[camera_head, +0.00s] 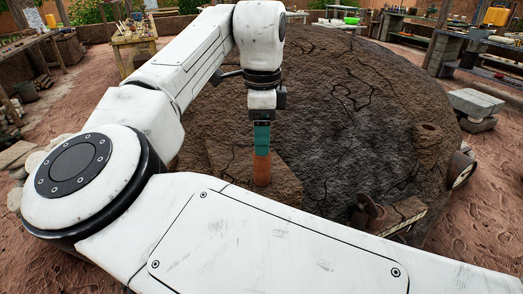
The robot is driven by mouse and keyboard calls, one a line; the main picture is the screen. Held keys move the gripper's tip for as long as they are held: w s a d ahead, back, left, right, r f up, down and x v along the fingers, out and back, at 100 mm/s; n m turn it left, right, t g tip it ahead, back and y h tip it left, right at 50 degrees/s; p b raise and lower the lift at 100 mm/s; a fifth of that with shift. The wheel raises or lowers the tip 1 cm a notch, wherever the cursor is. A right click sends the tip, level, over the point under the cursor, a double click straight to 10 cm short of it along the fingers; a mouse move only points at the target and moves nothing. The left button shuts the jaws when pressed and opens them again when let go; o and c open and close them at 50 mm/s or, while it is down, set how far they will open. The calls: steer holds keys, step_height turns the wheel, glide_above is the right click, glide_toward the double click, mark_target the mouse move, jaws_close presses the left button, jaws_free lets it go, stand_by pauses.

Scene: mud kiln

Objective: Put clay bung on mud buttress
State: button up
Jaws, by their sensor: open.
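The clay bung (262,170) is an orange-brown cylinder, upright at the middle of the view. Its foot meets the mud buttress (232,164), a brown cracked block against the side of the big dark kiln. My gripper (262,148) points straight down with teal fingers right at the top of the bung. The fingers are open, seen nearly edge-on, so the gap between them is hidden. I cannot tell whether they still touch the bung.
The dark domed kiln (345,110) fills the middle. A small brown fitting (368,212) sits on its front right side. A stone bench (478,104) stands at right, a wooden table (134,38) at back left. Sandy ground at right is mostly clear.

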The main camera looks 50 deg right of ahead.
steer(key=shift+r, duration=2.65)
